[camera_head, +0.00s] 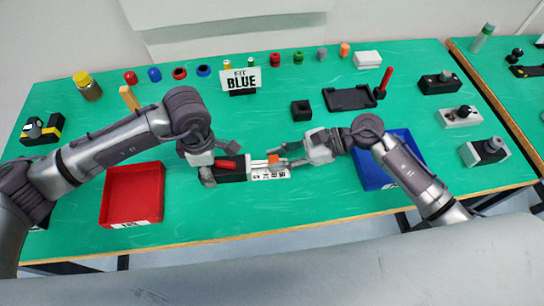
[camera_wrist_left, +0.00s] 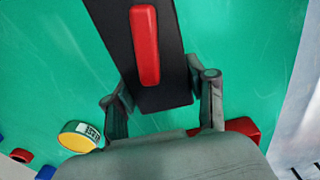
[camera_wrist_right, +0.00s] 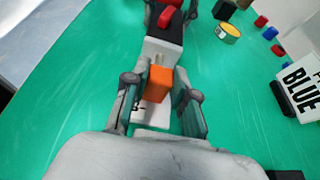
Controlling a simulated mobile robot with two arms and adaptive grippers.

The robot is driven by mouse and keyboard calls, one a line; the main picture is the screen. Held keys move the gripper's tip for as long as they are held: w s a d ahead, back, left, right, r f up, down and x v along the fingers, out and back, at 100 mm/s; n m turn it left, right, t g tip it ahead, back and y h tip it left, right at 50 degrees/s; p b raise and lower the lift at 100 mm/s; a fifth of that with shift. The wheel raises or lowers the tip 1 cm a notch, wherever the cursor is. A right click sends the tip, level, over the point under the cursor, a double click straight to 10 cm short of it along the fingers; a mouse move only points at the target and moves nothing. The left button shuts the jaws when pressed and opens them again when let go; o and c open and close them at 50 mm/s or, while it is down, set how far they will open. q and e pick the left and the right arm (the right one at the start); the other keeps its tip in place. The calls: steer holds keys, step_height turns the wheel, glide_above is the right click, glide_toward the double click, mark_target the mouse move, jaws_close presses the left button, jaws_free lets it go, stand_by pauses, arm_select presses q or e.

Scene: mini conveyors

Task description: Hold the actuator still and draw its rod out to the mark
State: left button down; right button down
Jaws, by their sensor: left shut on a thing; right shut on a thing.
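The actuator has a black body (camera_head: 232,176) with a red bar (camera_head: 228,165) on top, and it lies on the green table. A short pale rod (camera_head: 258,162) comes out of its right end to an orange block (camera_head: 273,159). A white marked scale (camera_head: 270,174) lies along the rod; which mark the block is at I cannot tell. My left gripper (camera_wrist_left: 160,90) is shut across the black body (camera_wrist_left: 160,75). My right gripper (camera_wrist_right: 160,88) is shut on the orange block (camera_wrist_right: 158,82), with its fingers on either side. The rod (camera_wrist_right: 158,60) shows beyond the block.
A red tray (camera_head: 110,216) lies to the left and a blue tray (camera_head: 372,178) to the right. A "KIT BLUE" sign (camera_head: 241,79) stands behind. A black block (camera_head: 301,110) and a black holder (camera_head: 350,98) lie behind to the right. The table's front edge is close.

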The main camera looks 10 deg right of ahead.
arm_select(q)
steer(key=shift+s+f, duration=0.1)
steer(key=shift+f, duration=0.05)
arm_select(e)
steer(key=c, duration=0.9)
jaws_free()
steer(key=shift+d, duration=0.1)
steer(key=v, duration=1.2)
arm_select(q)
steer(key=shift+c, duration=1.4)
jaws_free()
